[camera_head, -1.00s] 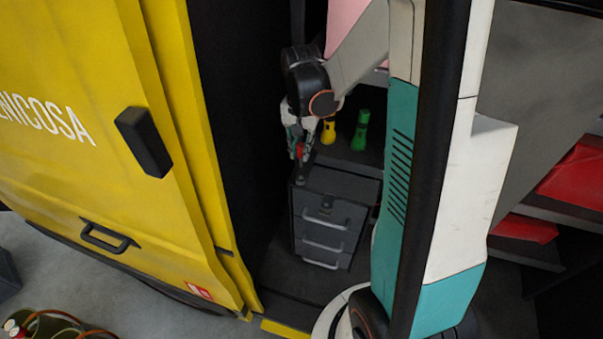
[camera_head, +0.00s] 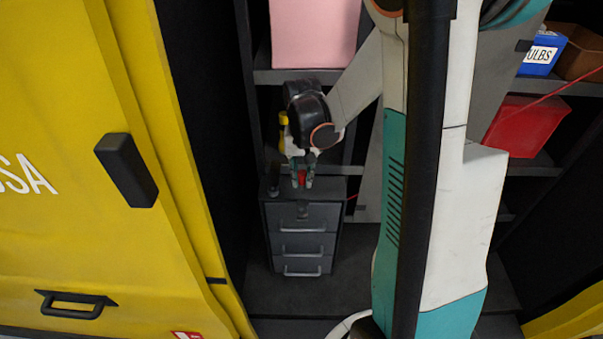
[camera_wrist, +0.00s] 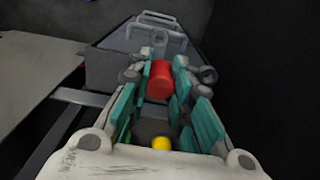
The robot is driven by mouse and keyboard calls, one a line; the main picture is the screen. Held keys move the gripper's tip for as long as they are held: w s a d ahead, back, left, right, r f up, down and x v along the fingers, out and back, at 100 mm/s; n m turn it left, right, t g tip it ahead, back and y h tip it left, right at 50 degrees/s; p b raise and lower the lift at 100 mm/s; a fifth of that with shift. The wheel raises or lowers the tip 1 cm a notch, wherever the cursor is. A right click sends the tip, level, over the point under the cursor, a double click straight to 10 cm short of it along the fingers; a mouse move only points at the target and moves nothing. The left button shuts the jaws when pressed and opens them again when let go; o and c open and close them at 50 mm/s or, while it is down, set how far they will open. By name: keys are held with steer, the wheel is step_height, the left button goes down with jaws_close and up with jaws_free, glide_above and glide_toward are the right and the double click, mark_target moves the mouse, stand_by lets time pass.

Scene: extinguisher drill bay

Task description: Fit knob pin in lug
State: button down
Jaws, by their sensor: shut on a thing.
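A red knob (camera_head: 302,179) is between the fingers of my gripper (camera_head: 303,183), just above the top of a grey drawer cabinet (camera_head: 303,219). In the wrist view the knob (camera_wrist: 160,82) is a red cylinder between the teal finger pads, and my gripper (camera_wrist: 158,78) is shut on it. The knob's pin is hidden. A small dark fitting (camera_head: 302,210), possibly the lug, is at the front top edge of the cabinet, a little below the knob in the head view. I cannot tell whether the knob touches anything.
A yellow van-like body (camera_head: 90,200) stands left. A pink bin (camera_head: 313,35) sits on the shelf behind. A red bin (camera_head: 523,125) and a blue bin (camera_head: 541,52) are on shelves at right. A yellow object (camera_head: 283,119) is behind my gripper. Floor in front of the cabinet is clear.

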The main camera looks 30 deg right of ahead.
steer(key=shift+d+f+b, duration=0.15)
steer(key=shift+f+b, duration=0.15)
steer(key=shift+f, duration=0.2)
steer(key=shift+f+b, duration=1.4)
steer(key=shift+f, duration=1.05)
steer(key=shift+b, duration=0.75)
steer(key=shift+f+b, duration=3.3)
steer(key=shift+f, duration=0.25)
steer(key=c, duration=1.4)
jaws_free()
steer(key=shift+o, duration=0.2)
steer(key=shift+r, duration=0.1)
